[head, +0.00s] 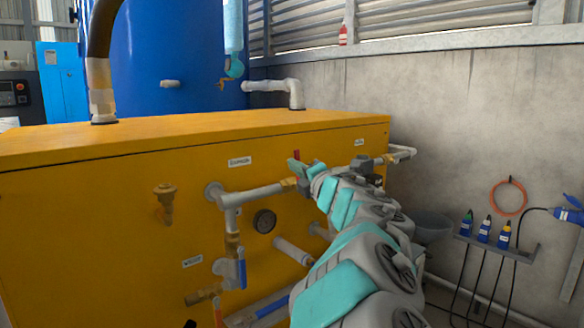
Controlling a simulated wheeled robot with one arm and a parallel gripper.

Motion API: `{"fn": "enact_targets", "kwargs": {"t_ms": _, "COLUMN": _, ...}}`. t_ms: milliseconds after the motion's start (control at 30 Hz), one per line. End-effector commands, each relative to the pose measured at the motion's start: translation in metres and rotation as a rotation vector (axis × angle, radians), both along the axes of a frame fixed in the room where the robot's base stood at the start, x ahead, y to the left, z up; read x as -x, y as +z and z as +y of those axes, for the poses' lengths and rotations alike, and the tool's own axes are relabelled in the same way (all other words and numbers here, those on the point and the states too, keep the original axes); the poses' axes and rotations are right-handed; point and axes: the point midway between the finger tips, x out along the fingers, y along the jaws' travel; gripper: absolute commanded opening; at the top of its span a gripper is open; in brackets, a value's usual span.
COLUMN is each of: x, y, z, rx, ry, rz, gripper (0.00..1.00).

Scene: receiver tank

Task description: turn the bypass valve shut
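A white pipe (258,193) runs across the front of the yellow cabinet (120,220) to a brass fitting (289,183). A small red handle (296,155) shows upright just above that fitting, right behind my gripper; it appears to belong to the bypass valve, whose body is mostly hidden. My gripper (303,170), with teal fingertips, is at this handle. The handle's lower part is hidden, and I cannot tell whether the fingers are closed on it or only beside it. The label plate (240,161) nearby is too small to read surely.
A blue-handled valve (238,270) and a pressure gauge (264,221) are on the cabinet front, left of my arm. A brass fitting (165,202) sticks out further left.

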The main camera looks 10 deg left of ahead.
Motion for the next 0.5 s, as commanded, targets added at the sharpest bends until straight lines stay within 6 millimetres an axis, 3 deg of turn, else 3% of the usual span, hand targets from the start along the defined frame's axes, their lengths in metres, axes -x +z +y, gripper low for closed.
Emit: {"fn": "enact_targets", "kwargs": {"t_ms": 500, "x": -0.0059, "y": 0.0042, "z": -0.0059, "rx": -0.001, "ry": -0.002, "rz": -0.001, "gripper": 0.00}}
